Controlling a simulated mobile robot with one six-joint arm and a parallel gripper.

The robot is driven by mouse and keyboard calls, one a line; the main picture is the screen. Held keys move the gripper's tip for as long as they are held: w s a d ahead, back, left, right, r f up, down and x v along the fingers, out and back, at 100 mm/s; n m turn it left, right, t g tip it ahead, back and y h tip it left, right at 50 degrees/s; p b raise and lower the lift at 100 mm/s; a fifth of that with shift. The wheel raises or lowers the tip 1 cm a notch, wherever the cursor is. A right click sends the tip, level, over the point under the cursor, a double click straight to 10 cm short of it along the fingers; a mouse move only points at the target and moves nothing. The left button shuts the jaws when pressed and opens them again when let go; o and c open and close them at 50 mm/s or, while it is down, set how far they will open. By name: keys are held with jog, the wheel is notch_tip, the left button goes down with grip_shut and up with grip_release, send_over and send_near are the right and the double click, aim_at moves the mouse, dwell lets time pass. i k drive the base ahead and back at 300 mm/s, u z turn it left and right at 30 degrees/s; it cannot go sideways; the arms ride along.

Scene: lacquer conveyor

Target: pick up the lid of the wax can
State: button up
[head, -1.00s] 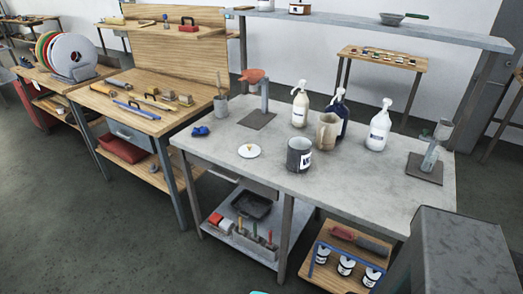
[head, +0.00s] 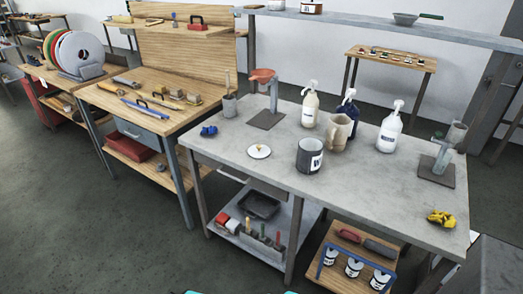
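A dark grey can (head: 309,158) with a white label stands upright on the grey worktable; it looks like the wax can, but the label is too small to read. A small round white disc (head: 259,151) with a tan knob or lump in its middle lies flat on the table, left of the can and apart from it. It may be the lid; I cannot tell for sure. My gripper is not recognisable in view; only small teal bits show at the bottom edge.
A beige jug (head: 338,133) stands close behind the can. A yellow crumpled item (head: 441,218) lies at right. The table's front middle is clear.

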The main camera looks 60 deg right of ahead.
aim_at(256, 151)
jog(key=u, duration=0.05)
jog(key=i, duration=1)
jog(key=z, duration=0.05)
